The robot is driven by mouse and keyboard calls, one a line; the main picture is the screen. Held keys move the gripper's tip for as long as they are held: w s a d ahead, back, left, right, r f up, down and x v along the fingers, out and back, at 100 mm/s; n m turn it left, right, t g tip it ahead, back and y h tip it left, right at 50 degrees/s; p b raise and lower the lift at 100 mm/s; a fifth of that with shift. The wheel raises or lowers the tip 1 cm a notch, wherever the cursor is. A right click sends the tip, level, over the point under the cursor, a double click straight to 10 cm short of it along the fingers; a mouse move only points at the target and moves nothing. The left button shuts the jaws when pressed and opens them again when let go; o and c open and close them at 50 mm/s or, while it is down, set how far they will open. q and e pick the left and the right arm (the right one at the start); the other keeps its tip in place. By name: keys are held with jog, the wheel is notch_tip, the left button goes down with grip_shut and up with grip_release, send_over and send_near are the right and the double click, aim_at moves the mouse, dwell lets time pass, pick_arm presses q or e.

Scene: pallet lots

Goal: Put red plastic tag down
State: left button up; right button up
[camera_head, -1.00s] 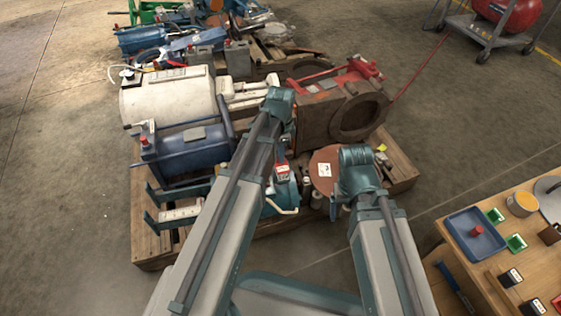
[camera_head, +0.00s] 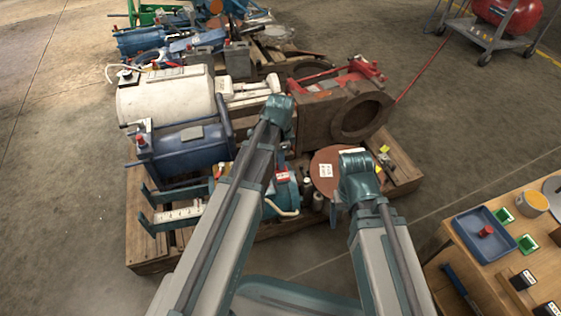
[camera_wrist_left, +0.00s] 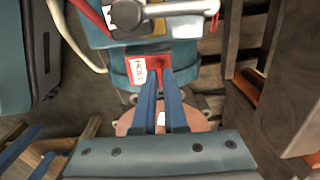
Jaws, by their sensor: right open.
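The red plastic tag (camera_wrist_left: 161,64) has a white label with dark print. In the left wrist view it sits at the tips of my left gripper (camera_wrist_left: 158,78), whose blue fingers are closed close together on it. The tag is in front of a teal machine (camera_wrist_left: 118,72); I cannot tell whether they touch. In the head view the tag (camera_head: 282,176) shows beside my left forearm, over the teal machine (camera_head: 285,195). My left fingers are hidden there. My right gripper (camera_head: 334,214) is mostly hidden below its arm; it is open, right of the teal machine.
A wooden pallet (camera_head: 150,256) carries a blue motor (camera_head: 185,152), a white tank (camera_head: 165,98), a brown housing (camera_head: 325,112) and a brown disc (camera_head: 326,180). At right, a wooden table (camera_head: 485,277) holds a blue tray (camera_head: 466,226) and small parts. Open floor lies between.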

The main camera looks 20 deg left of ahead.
pick_arm(q)
jog(key=o, duration=0.4)
jog(key=shift+r, duration=0.1)
notch_tip(320, 180, up, 12)
jog(key=p, duration=1.2)
jog(key=s+d+n, duration=0.2)
jog(key=s+d, duration=0.1)
jog(key=s, duration=0.2)
jog(key=s+d+n+y, duration=0.1)
jog(key=s+d+n, duration=0.2)
jog(key=s+d, duration=0.1)
jog(key=s+d+n, duration=0.3)
jog(key=s+d, duration=0.1)
jog(key=s, duration=0.2)
jog(key=shift+s+r, duration=0.15)
jog(key=shift+s, duration=0.15)
notch_tip(320, 180, up, 39)
jog(key=p, duration=3.9)
jog(key=shift+d+r, duration=0.1)
